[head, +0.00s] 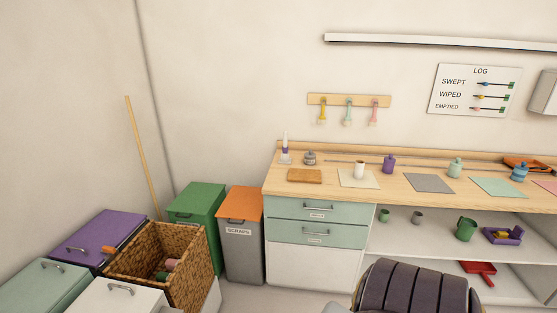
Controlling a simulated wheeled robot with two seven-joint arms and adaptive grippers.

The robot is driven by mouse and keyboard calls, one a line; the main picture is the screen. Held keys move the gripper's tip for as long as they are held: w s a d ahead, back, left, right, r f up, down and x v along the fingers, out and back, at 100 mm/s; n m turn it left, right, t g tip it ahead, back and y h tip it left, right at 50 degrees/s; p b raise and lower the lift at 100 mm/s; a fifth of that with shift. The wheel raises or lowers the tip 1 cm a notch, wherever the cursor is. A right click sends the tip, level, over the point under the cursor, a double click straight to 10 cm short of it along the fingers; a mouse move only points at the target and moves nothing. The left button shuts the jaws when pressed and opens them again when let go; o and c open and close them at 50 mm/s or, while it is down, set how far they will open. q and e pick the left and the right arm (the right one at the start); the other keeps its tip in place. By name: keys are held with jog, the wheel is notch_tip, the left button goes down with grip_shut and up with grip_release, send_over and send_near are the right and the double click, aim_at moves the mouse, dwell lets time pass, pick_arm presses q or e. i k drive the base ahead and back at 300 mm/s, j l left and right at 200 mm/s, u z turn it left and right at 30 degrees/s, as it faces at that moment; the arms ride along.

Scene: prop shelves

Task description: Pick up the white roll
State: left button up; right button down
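No thing in view is plainly a white roll. Neither of my grippers is in view.
The wooden counter (320,188) carries bottles, mats and a cork-coloured board (305,176). Lidded bins stand at left: purple (104,232), green (197,204) and grey with an orange lid (243,245). A dark ribbed rounded thing (415,290) blocks the lower middle, before the open shelves.

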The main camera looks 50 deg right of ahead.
aim_at(360, 165)
jog(key=z, duration=2.4)
